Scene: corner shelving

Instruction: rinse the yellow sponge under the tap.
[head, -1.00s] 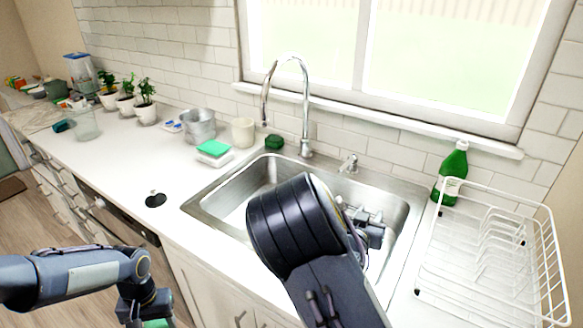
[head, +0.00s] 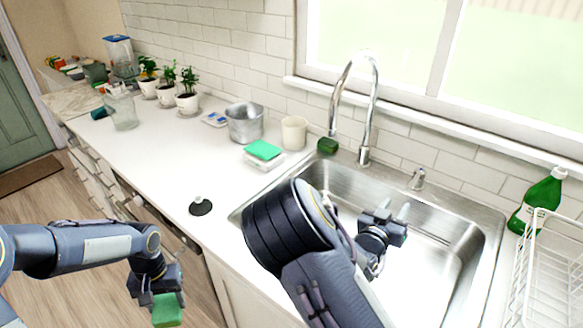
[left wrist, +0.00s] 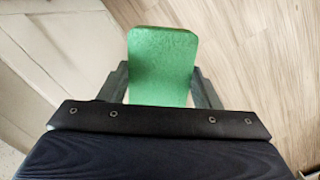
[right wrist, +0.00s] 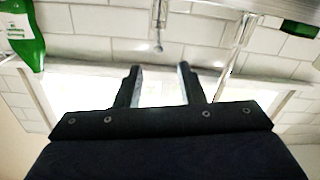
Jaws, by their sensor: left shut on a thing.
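I see no yellow sponge; the sponge I hold is green. My left gripper (head: 160,290) is shut on this green sponge (head: 167,311), low in front of the cabinets, over the floor. The sponge also sticks out between the fingers in the left wrist view (left wrist: 162,65). My right gripper (head: 392,226) is over the steel sink (head: 340,180); in the right wrist view its fingers (right wrist: 160,85) are apart with nothing between them. The curved chrome tap (head: 367,115) stands behind the sink, with a small fitting (head: 417,180) to its right. I cannot see water running.
Another green sponge (head: 264,149) lies on a white block left of the sink. Near it are a metal pot (head: 245,124), a cream cup (head: 294,133) and a dark green item (head: 327,146). A green bottle (head: 538,200) and white dish rack (head: 550,265) stand right.

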